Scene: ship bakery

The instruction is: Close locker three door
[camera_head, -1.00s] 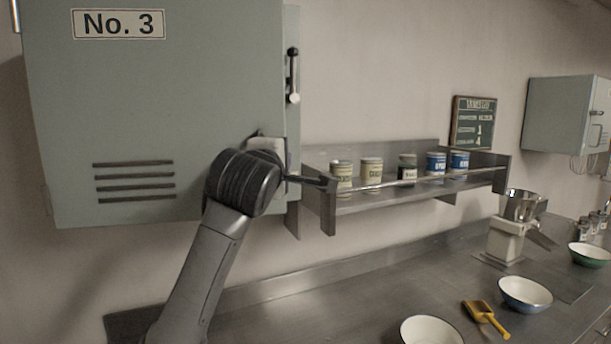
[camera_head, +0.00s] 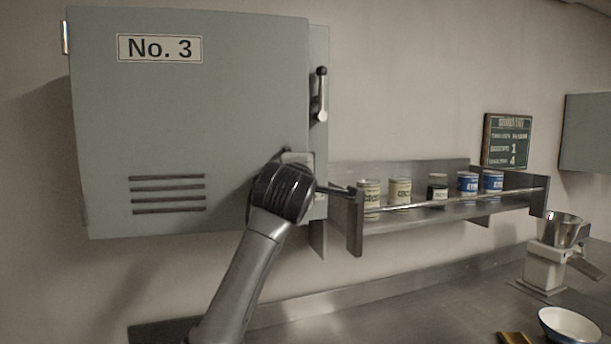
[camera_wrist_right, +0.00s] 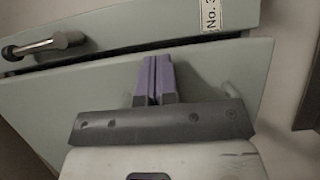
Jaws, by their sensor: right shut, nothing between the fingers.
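The grey-green locker door (camera_head: 230,100) with the "No. 3" plate (camera_head: 160,48) stands at the upper left in the head view. A lever handle (camera_head: 320,95) is at its right edge. In the right wrist view, a dark gap shows between the panel with the plate (camera_wrist_right: 212,14) and the adjoining pale panel (camera_wrist_right: 215,80); the handle (camera_wrist_right: 40,47) is at upper left. My right gripper (camera_wrist_right: 155,66) is shut and empty, its purple fingers over the pale panel; contact is unclear. In the head view my right wrist hides its fingers by the door's lower right corner. My left gripper is out of view.
A metal wall shelf (camera_head: 410,222) with several cans and a front rail is right of the locker, close to my right wrist. Below is a steel counter (camera_head: 400,310) with a bowl (camera_head: 570,326) and a scale-like device (camera_head: 545,267). Another cabinet (camera_head: 592,130) hangs at far right.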

